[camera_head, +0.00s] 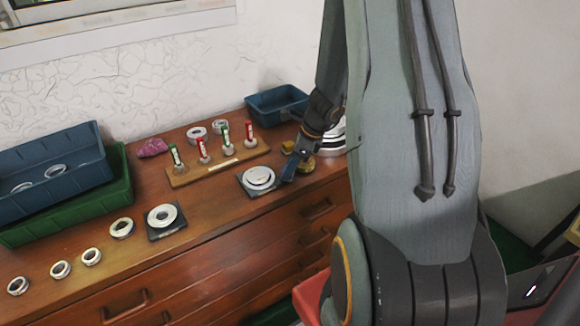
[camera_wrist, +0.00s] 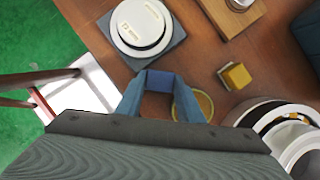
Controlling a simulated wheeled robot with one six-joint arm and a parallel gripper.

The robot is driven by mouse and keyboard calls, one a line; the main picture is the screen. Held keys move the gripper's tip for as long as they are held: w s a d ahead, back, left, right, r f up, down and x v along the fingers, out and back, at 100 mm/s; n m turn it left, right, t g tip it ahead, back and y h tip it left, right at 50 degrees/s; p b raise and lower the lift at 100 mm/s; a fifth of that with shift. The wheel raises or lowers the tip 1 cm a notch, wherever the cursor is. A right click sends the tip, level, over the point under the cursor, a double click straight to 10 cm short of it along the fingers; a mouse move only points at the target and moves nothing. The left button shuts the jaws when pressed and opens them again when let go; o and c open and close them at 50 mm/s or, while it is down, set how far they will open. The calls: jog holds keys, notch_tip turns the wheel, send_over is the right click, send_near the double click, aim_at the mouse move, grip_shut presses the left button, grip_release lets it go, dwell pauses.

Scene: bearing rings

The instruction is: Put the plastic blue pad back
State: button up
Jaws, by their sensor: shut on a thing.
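My gripper (camera_wrist: 159,86) is shut on a small blue pad (camera_wrist: 159,81), which sits between its two fingertips in the wrist view. In the head view my gripper (camera_head: 293,163) is low over the right part of the wooden bench, just right of a dark square plate (camera_head: 244,186) with pale rings on it. The same dark plate (camera_wrist: 112,52) is just above the fingers in the wrist view. Whether the pad touches the bench top, I cannot tell.
A brass disc (camera_wrist: 203,101) and a yellow block (camera_wrist: 235,76) are close right of the fingers. Stacked rings (camera_wrist: 293,135) stand farther right. A wooden rack (camera_head: 216,171) holds red and green markers. A blue bin (camera_head: 277,105) is behind; loose rings lie left.

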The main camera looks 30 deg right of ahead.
jog(key=shift+f, duration=0.15)
jog(key=o, duration=0.7)
jog(key=v, duration=1.1)
jog(key=s+a+r+n+g+h, duration=0.1)
jog(key=s+a+n, duration=0.5)
jog(key=a+n, duration=0.3)
jog(key=s+a+r+n+h, duration=0.2)
jog(key=s+a+n, duration=0.4)
jog(key=n, duration=1.1)
jog(key=shift+a+r+n+g+b, duration=0.3)
jog(key=shift+a+g+b, duration=0.15)
jog(key=shift+a, duration=1.35)
